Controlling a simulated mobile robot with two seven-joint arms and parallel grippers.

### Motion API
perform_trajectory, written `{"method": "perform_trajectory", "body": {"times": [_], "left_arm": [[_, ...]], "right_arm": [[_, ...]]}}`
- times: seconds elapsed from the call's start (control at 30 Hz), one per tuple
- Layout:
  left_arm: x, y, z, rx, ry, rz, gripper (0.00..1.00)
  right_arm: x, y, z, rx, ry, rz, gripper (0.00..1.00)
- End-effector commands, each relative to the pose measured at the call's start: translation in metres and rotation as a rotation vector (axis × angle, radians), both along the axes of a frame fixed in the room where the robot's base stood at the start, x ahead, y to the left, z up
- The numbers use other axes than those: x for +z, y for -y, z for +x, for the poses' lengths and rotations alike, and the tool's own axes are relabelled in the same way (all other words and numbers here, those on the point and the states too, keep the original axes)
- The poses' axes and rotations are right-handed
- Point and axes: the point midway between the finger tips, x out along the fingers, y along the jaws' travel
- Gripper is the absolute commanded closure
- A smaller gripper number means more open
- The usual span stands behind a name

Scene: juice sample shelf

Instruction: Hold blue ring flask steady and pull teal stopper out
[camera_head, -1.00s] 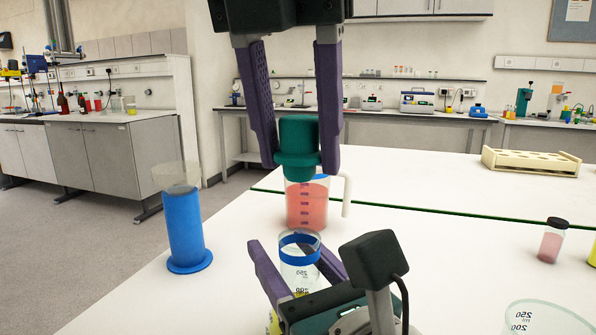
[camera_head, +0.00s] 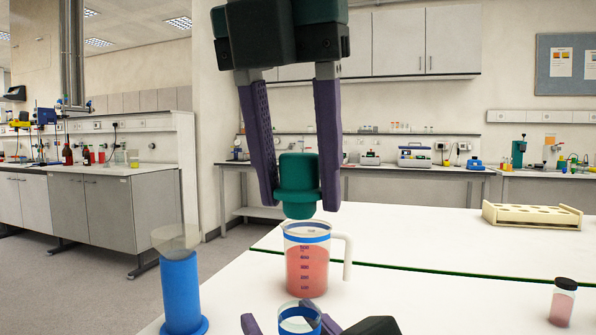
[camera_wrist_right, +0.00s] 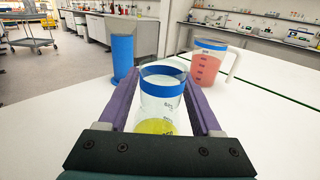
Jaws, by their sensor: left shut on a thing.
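The teal stopper (camera_head: 297,186) is gripped between the purple fingers of my left gripper (camera_head: 296,190), high above the table and clear of any vessel. The blue ring flask (camera_wrist_right: 162,100) is open-topped clear glass with a blue band at its rim and yellow liquid low inside. Its rim (camera_head: 300,318) shows at the bottom edge of the head view; its lower part is cut off there. My right gripper (camera_wrist_right: 160,112) has one finger along each side of the flask and appears shut on it. The flask looks upright in the wrist view.
A handled jug of red liquid (camera_head: 307,270) stands behind the flask. A blue cylinder (camera_head: 180,292) with a clear top stands left. A small capped pink vial (camera_head: 562,303) and a cream rack (camera_head: 531,216) are at right. The white table is clear between them.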

Motion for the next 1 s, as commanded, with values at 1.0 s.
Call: {"method": "perform_trajectory", "body": {"times": [1.0], "left_arm": [[0.000, 0.000, 0.000, 0.000, 0.000, 0.000, 1.00]], "right_arm": [[0.000, 0.042, -0.089, -0.001, -0.003, 0.000, 0.13]]}}
